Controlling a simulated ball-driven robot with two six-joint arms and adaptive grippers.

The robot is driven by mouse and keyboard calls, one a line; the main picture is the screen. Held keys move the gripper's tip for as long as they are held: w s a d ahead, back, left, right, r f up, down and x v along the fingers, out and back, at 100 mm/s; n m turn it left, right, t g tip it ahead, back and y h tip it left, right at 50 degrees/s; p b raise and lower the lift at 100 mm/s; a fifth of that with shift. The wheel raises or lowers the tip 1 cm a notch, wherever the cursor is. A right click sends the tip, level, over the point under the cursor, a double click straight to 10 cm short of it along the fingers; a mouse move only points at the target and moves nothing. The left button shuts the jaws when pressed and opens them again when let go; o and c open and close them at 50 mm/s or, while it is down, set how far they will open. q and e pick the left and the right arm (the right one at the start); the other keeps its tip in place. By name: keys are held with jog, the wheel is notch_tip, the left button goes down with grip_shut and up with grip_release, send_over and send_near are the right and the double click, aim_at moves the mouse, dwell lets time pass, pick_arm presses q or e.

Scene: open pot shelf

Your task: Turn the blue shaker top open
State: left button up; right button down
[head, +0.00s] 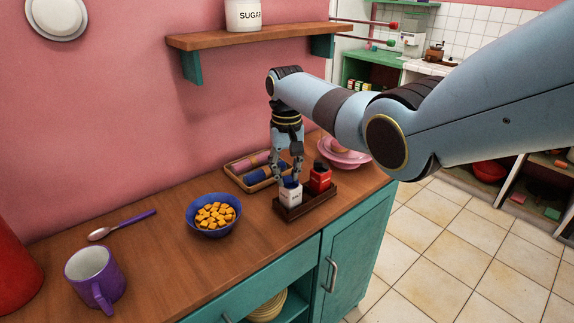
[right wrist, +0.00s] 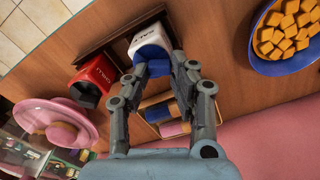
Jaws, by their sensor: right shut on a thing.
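The white shaker (head: 290,196) with a blue top (head: 290,183) stands upright in a small dark wooden holder (head: 306,206) on the counter. My right gripper (head: 288,180) reaches down from above and is shut on the blue top. In the right wrist view the gripper's fingertips (right wrist: 166,68) sit on both sides of the blue top (right wrist: 153,62), with the white body (right wrist: 149,40) beyond. A red shaker (head: 319,178) with a black top stands beside it in the same holder. My left gripper is not in view.
A blue bowl of yellow cubes (head: 213,232) stands left of the holder. A tray with rolled cloths (head: 240,178) lies behind, and pink dishes (head: 345,158) stand behind right. A purple mug (head: 95,276) and a spoon (head: 121,225) are at left. A shelf (head: 250,36) hangs above.

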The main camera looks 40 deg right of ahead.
aim_at(288, 184)
jog(key=n+p, duration=0.1)
jog(key=n, duration=0.2)
jog(key=shift+s+a+r+n+p, duration=0.1)
jog(key=shift+r+n+p, duration=0.05)
jog(key=shift+n+p, duration=0.2)
jog(key=n+p, duration=0.1)
jog(key=n, duration=0.2)
jog(key=shift+s+a, duration=0.1)
jog(key=shift+s, duration=0.05)
jog(key=shift+s+n+p, duration=0.15)
jog(key=shift+n+p, duration=0.5)
jog(key=shift+n, duration=1.6)
jog(key=shift+s+n+p, duration=0.15)
jog(key=shift+n+p, duration=0.3)
jog(key=shift+n, duration=0.95)
jog(key=c, duration=1.1)
grip_release()
notch_tip(288, 184, up, 12)
jog(key=shift+f, duration=0.15)
